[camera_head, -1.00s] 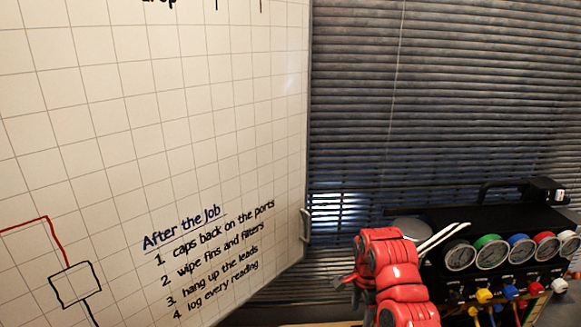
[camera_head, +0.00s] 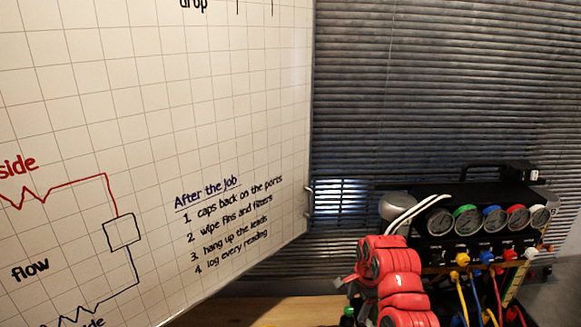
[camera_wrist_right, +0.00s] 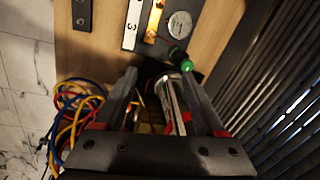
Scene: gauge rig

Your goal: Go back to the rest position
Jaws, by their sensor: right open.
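My right arm shows red in the head view, in front of the gauge rig (camera_head: 485,195) at the lower right. Its dark gripper (camera_head: 350,287) is partly hidden by the red links. In the right wrist view my right gripper (camera_wrist_right: 160,82) has its two fingers spread apart. A silver cylindrical thing (camera_wrist_right: 170,101) shows between the fingers; I cannot tell its distance. A green-ended thing (camera_wrist_right: 180,58) lies just beyond the fingertips. My left gripper is not in view.
A whiteboard (camera_head: 150,90) fills the left, and window blinds (camera_head: 440,90) the back. A wooden table (camera_head: 265,311) shows low in the head view. Coiled coloured hoses (camera_wrist_right: 72,115) lie left of the gripper in the wrist view. A round gauge (camera_wrist_right: 180,25) is above.

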